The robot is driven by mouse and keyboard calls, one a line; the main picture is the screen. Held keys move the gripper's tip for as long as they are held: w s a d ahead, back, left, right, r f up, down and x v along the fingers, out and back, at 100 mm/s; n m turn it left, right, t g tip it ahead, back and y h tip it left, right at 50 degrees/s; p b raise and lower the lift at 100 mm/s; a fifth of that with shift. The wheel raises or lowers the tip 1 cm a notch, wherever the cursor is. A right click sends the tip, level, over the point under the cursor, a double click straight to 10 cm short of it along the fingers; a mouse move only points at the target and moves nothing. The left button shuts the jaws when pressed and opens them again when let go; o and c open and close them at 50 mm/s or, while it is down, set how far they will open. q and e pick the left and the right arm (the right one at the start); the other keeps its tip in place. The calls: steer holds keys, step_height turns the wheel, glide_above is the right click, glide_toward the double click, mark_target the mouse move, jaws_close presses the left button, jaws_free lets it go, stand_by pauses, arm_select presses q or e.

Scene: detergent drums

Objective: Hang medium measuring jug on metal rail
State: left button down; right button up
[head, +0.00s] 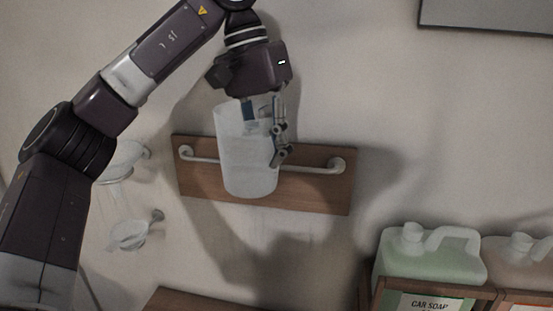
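A translucent white jug (246,165), taken as the medium measuring jug, stands nearly upright in front of the metal rail. The metal rail (312,169) is a pale bar with a bracket at each end on a wooden board (335,195) on the wall. The jug covers the middle of the rail. My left gripper (264,138) points down from above at the jug's top right side. One finger shows at the rim and the other along the right side, so it looks shut on the jug. Whether the jug touches the rail cannot be told. My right gripper is out of view.
Two pale translucent items (129,236) hang on the wall at left, partly behind my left arm. A green car soap container (430,260) and a paler container (515,262) stand in wooden holders at lower right. A wooden surface (190,299) shows below.

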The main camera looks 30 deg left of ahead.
arm_select(q)
step_height(320, 180, down, 11)
steer(key=b, duration=0.6)
steer(key=shift+r, duration=0.2)
steer(key=c, duration=2.7)
jaws_free()
steer(key=shift+c, duration=0.2)
steer(key=o, duration=1.2)
steer(key=shift+c, duration=0.2)
steer(key=v, duration=1.2)
steer(key=shift+s, duration=0.1)
